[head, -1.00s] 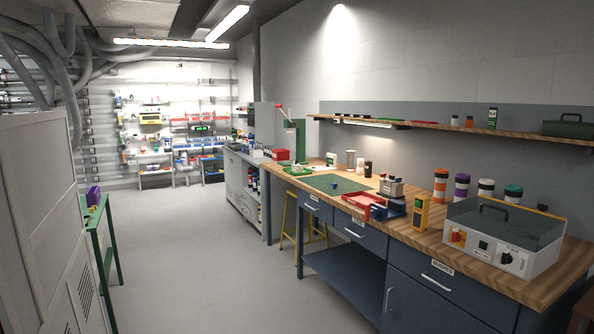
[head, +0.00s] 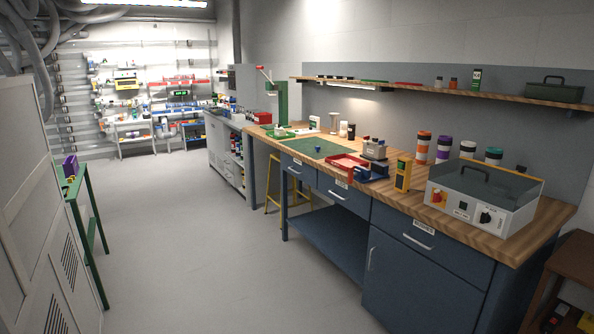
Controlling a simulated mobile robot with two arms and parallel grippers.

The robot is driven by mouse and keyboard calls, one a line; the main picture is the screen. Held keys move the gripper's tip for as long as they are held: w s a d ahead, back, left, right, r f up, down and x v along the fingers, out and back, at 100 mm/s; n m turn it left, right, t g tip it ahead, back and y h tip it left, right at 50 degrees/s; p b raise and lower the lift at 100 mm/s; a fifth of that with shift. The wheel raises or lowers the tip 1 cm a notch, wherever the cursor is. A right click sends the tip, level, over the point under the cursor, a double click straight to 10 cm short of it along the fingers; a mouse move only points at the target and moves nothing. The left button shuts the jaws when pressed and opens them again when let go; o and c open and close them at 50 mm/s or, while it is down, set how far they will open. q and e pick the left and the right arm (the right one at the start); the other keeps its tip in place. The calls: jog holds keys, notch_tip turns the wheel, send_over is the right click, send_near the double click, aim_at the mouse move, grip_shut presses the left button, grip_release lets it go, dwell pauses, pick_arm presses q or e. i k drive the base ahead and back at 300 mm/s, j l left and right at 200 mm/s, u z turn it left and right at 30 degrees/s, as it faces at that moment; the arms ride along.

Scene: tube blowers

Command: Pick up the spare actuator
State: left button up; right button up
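I cannot single out any item for certain as the spare actuator. The wooden-topped workbench (head: 470,222) along the right wall carries several small items. A grey block-like device (head: 375,150) stands beside a red tray (head: 343,162). A small blue piece (head: 318,148) rests on the green mat (head: 305,150). A purple box (head: 70,166) sits on a narrow green stand at the left. Neither of my grippers is in view.
A grey control box (head: 475,202) with knobs and a yellow meter (head: 403,172) stand on the bench. Several banded cylinders line the wall. A yellow stool (head: 274,192) is partly under the bench. A grey cabinet (head: 30,200) bounds the left. The floor between is clear.

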aim_at(278, 132)
jog(key=i+u, duration=0.25)
jog(key=i, duration=2.05)
